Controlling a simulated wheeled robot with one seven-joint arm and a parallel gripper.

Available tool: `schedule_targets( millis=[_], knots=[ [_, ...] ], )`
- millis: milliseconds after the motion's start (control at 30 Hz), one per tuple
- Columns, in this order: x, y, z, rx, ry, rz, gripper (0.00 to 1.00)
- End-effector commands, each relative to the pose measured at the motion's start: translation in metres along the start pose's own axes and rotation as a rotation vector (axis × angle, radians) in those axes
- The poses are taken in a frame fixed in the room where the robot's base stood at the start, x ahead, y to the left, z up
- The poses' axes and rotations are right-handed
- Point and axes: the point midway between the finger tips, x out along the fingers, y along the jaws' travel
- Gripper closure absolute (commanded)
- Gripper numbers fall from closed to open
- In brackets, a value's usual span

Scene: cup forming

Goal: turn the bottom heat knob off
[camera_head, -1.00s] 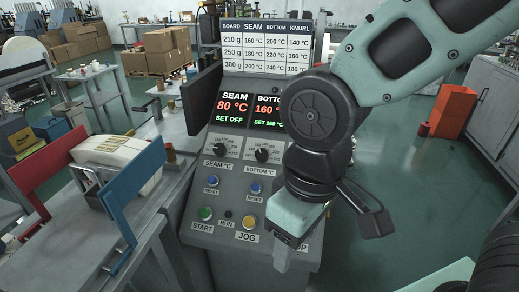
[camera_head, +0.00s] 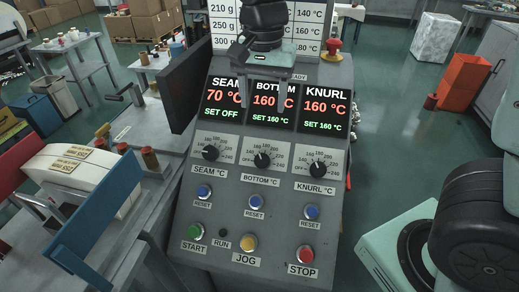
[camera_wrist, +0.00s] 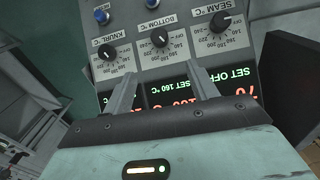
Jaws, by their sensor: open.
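The bottom heat knob (camera_head: 262,160) is a black dial in the middle of the sloped grey control panel (camera_head: 228,225). The bottom display (camera_head: 272,105) above it reads SET 160 °C. My gripper (camera_head: 265,100) is open and empty, fingers pointing down the panel, in front of the displays and above the knob in the head view. In the wrist view, the bottom knob (camera_wrist: 160,38) shows beyond and between the two fingertips (camera_wrist: 163,70), apart from them. The gripper partly covers the bottom display.
The seam knob (camera_head: 211,153) is left, its display (camera_head: 222,99) reading SET OFF; the knurl knob (camera_head: 318,169) is right, its display (camera_head: 325,108) reading SET 160 °C. Blue reset buttons (camera_head: 254,201) sit below. A red emergency button (camera_head: 333,46) stands at the panel's upper right.

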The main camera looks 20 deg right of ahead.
Motion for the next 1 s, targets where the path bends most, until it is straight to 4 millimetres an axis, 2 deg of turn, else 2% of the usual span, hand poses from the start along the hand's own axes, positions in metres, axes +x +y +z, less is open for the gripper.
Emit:
schedule_targets(
  millis=[700, 800, 1000],
  knots=[
    [0.14, 0.001, 0.002, -0.003, -0.004, 0.004, 0.42],
    [0.152, 0.001, 0.001, -0.003, -0.003, 0.002, 0.42],
    [0.163, 0.001, 0.001, -0.004, -0.001, 0.0, 0.42]
  ],
)
